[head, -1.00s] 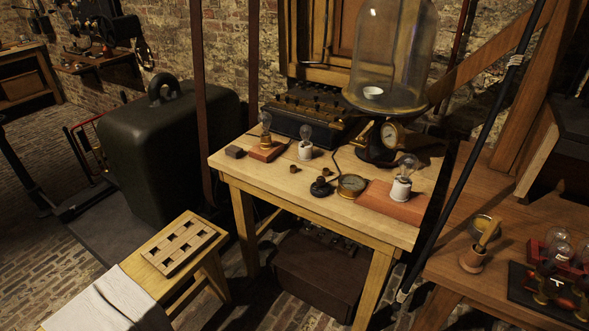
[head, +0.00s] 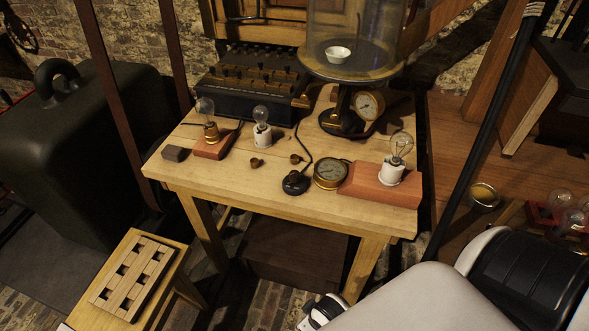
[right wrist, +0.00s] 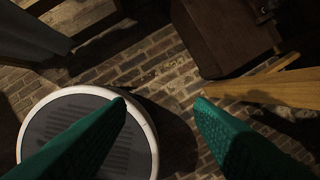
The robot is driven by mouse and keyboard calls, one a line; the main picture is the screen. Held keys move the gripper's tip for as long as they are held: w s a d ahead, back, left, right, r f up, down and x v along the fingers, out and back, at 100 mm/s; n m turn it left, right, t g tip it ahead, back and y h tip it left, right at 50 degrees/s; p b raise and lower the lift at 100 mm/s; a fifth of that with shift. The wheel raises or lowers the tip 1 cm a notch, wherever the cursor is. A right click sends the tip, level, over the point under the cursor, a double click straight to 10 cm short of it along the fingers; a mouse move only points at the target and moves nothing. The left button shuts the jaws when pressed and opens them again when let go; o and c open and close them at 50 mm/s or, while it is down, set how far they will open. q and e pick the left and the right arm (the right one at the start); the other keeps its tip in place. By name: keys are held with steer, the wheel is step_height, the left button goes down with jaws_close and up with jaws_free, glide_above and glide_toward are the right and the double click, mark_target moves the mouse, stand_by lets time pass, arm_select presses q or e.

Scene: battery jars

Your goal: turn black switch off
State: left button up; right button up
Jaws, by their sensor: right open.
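The black switch (head: 296,183) is a small dark round-based piece with a knob on top. It sits near the front middle of the wooden table (head: 250,191) in the head view, and a dark cord runs from it toward the back. Whether it is on or off cannot be told. My right arm comes in at the lower right, below and in front of the table. My right gripper (right wrist: 160,105) shows in the right wrist view with its green fingers apart, empty, over the brick floor and away from the switch. My left gripper is not in view.
A brass gauge (head: 331,173) lies right beside the switch. A bulb on a red block (head: 378,185) stands farther right. Small brass pieces (head: 256,162), a white bulb holder (head: 262,138) and a glass dome (head: 352,30) stand behind. The table's front edge is clear.

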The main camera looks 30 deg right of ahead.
steer(key=w+r+n+t, duration=0.1)
steer(key=w+r+t, duration=0.5)
steer(key=w+r, duration=0.7)
steer(key=w+r+t, duration=0.6)
steer(key=w+r, duration=0.5)
steer(key=r, duration=0.5)
steer(key=w+a+r+n+t+y, duration=0.2)
steer(key=r+n+y, duration=0.1)
steer(key=r, duration=0.2)
steer(key=w+a+r+n+t+y, duration=0.2)
steer(key=a+r, duration=0.1)
steer(key=r, duration=0.2)
steer(key=s+a+r+n+g+y, duration=0.2)
steer(key=a+r+n+g+y, duration=0.6)
steer(key=n+y, duration=0.6)
steer(key=n+g+h, duration=0.1)
steer(key=g+h, duration=1)
steer(key=h, duration=0.8)
glide_toward(295, 173)
step_height(295, 173, down, 9)
steer(key=shift+s+r+p, duration=0.1)
steer(key=shift+p, duration=0.5)
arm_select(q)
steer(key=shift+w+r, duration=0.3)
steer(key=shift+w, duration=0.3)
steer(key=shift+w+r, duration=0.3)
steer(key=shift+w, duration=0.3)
